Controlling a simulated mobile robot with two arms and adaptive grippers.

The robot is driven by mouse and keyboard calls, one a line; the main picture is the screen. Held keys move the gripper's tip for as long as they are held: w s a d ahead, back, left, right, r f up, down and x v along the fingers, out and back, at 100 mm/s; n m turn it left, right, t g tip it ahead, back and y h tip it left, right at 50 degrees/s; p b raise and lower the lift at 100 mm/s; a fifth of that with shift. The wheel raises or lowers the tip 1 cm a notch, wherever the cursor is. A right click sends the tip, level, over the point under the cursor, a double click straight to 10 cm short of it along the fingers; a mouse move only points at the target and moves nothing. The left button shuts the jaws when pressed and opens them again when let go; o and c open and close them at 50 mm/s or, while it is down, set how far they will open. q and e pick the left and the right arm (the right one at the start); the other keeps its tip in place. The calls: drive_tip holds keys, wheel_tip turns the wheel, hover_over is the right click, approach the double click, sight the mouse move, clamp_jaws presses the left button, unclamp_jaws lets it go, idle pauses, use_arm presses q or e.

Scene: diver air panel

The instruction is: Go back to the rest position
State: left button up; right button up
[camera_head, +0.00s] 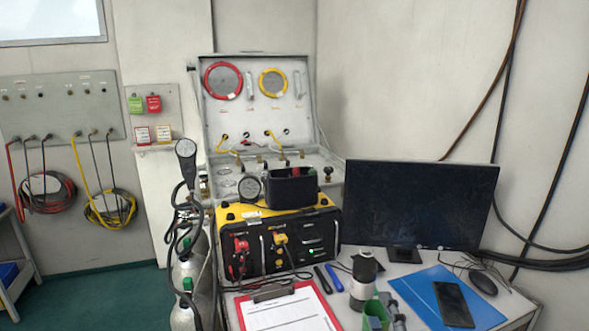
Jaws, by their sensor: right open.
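My right gripper (387,311) shows only in small part at the bottom edge of the head view, as grey finger-like parts over the front of the desk. It is open, and I see nothing held in it. A green holder (376,310) is right beside it in the picture; I cannot tell whether they touch. A white and black cylinder (362,285) stands just behind and to the left. My left gripper is not in view.
The desk holds a red clipboard (287,310), a blue folder (425,297) with a phone (453,304), a mouse (483,283) and a monitor (417,203). A yellow-black air unit (296,240) stands behind the clipboard. Gas cylinders (186,281) stand left of the desk.

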drive_tip(key=s+d+f+m+g+h, duration=0.1)
drive_tip(key=s+d+f+m+g, duration=0.3)
drive_tip(key=f, duration=0.3)
drive_tip(key=s+d+f+m+g+h, duration=0.1)
drive_tip(key=s+f+m+g+h, duration=0.1)
drive_tip(key=s+f+m+g, duration=0.35)
drive_tip(key=s+f+m+g+y, duration=0.1)
drive_tip(key=s+f+m+g, duration=0.3)
drive_tip(key=s, duration=0.5)
drive_tip(key=s+f+m+g+y, duration=0.1)
drive_tip(key=s+f+m+g, duration=0.1)
drive_tip(key=s+f, duration=0.5)
wheel_tip(320, 180, down, 24)
drive_tip(key=s+a, duration=0.1)
drive_tip(key=s, duration=0.1)
drive_tip(key=s+d+f+g, duration=0.2)
drive_tip(key=s+d+f, duration=0.1)
drive_tip(key=s+f, duration=1.4)
drive_tip(key=shift+n+h, duration=0.3)
drive_tip(key=shift+n, duration=0.15)
